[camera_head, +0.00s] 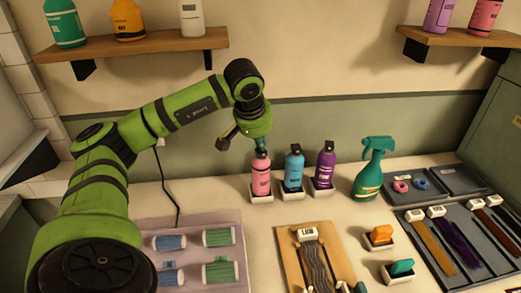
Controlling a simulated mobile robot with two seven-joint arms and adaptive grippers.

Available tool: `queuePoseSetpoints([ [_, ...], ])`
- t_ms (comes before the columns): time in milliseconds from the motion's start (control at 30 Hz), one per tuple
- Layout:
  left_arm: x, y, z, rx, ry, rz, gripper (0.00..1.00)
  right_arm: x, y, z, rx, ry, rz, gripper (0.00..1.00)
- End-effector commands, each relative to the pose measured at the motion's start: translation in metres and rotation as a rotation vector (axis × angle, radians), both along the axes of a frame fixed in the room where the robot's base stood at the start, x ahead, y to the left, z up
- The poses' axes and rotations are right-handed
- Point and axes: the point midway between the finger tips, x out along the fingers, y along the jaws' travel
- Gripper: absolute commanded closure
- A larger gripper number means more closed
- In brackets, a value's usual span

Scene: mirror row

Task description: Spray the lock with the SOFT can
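Three spray cans stand upright in small white holders on the counter: a pink can (261,174), a blue can (293,170) and a purple can (325,168). Their label words are too small to read, so I cannot tell which is SOFT. My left gripper (246,141) is just above the pink can, with one dark finger spread to the left; it looks open and partly hides the can's top. A grey wavy lock (318,263) lies on a wooden board (290,262), under a white clip (307,234).
A green trigger bottle (371,170) stands right of the cans. A tray (425,252) of coloured locks lies at right. Orange (381,235) and teal (402,267) items sit in white holders. A mat (200,222) with rollers lies at left. Shelves (140,47) hang above.

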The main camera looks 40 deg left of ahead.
Motion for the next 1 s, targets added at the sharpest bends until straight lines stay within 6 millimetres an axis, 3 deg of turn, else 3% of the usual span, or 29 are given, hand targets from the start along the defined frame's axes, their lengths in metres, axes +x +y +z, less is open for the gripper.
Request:
queuePoseSetpoints([
  [267, 0.000, 0.000, 0.000, 0.000, 0.002, 0.000, 1.00, 0.000, 0.000, 0.001, 0.000, -0.001, 0.000, 0.42],
  [1000, 0.000, 0.000, 0.059, -0.001, 0.001, 0.000, 1.00, 0.001, 0.002, 0.054, 0.003, 0.000, 0.000, 0.42],
])
